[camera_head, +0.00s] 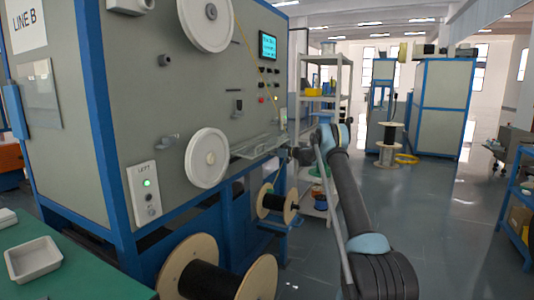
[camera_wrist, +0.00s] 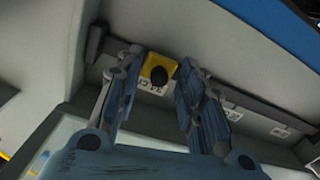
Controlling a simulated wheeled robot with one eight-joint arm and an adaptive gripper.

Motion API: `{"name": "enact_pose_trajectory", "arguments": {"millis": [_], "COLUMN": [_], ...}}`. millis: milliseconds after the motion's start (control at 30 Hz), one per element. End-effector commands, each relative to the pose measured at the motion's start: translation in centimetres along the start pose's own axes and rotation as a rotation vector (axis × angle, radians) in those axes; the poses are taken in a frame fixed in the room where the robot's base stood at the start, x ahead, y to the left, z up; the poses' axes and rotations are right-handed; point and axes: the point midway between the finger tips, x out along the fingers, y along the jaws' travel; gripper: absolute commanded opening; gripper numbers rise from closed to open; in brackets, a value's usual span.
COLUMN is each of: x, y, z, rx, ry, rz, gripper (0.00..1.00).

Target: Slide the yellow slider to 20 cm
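The yellow slider (camera_wrist: 157,70) shows in the wrist view as a small yellow block with a dark round knob. It sits on a dark grey rail (camera_wrist: 235,95) with white label plates along it. The label text is too small to read, so I cannot tell its position in cm. My gripper (camera_wrist: 155,72) has its two fingers spread apart, one on each side of the slider. A gap shows between slider and fingers, narrower on the left; I cannot tell whether the left finger touches it. In the head view my arm reaches the machine panel, and the slider cannot be made out.
The grey machine panel (camera_head: 130,75) with blue frame stands at left. Two white wheels, an upper one (camera_head: 206,22) and a lower one (camera_head: 207,158), stick out from it. A black cable spool (camera_head: 218,280) stands in front below. Open floor (camera_head: 450,230) lies to the right.

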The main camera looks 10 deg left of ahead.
Motion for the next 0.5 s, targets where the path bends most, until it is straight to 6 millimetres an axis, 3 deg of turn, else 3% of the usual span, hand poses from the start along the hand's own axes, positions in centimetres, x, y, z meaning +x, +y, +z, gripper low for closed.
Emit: {"name": "enact_pose_trajectory", "arguments": {"millis": [133, 300, 500], "x": [-0.01, -0.01, -0.15], "y": [0.00, 0.00, -0.01], "z": [-0.01, -0.01, 0.00], "rx": [0.000, 0.000, 0.000], "ry": [0.000, 0.000, 0.000], "rz": [0.000, 0.000, 0.000], "gripper": [0.34, 0.00, 0.00]}}
